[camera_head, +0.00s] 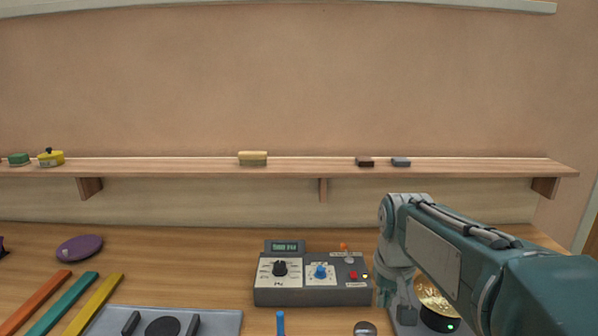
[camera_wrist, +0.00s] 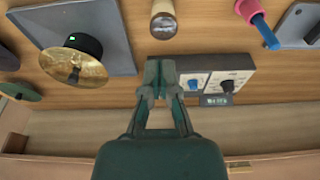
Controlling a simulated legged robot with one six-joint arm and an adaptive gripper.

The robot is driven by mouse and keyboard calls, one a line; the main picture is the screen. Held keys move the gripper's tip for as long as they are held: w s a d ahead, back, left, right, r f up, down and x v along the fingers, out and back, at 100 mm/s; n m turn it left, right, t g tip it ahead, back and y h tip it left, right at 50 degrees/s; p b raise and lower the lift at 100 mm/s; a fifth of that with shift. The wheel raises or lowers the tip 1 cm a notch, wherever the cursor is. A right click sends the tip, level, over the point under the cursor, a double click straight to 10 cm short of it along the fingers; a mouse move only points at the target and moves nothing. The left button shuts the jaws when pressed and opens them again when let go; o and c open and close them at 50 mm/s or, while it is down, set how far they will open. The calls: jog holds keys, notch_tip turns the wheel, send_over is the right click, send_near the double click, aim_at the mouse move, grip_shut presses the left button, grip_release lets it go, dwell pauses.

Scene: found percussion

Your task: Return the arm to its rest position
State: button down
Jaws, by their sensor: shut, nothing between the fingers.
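My gripper (camera_wrist: 159,92) is shut and empty in the wrist view, with its fingertips together beside the grey control box (camera_wrist: 213,80). In the head view my teal arm reaches in from the lower right. My gripper (camera_head: 385,292) hangs down at the right end of the same control box (camera_head: 312,278), partly hidden by the arm's wrist. I cannot tell whether it touches the box.
A brass cymbal (camera_wrist: 74,66) on a grey plate lies close to the arm. Orange, teal and yellow bars (camera_head: 95,305) and a purple disc (camera_head: 80,248) lie at left. A wall shelf (camera_head: 200,168) holds small blocks and tins.

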jog(key=s+f+t, duration=0.2)
jog(key=s+t, duration=0.1)
jog(key=s, duration=1.5)
jog(key=shift+s+f, duration=0.15)
jog(key=shift+s, duration=0.15)
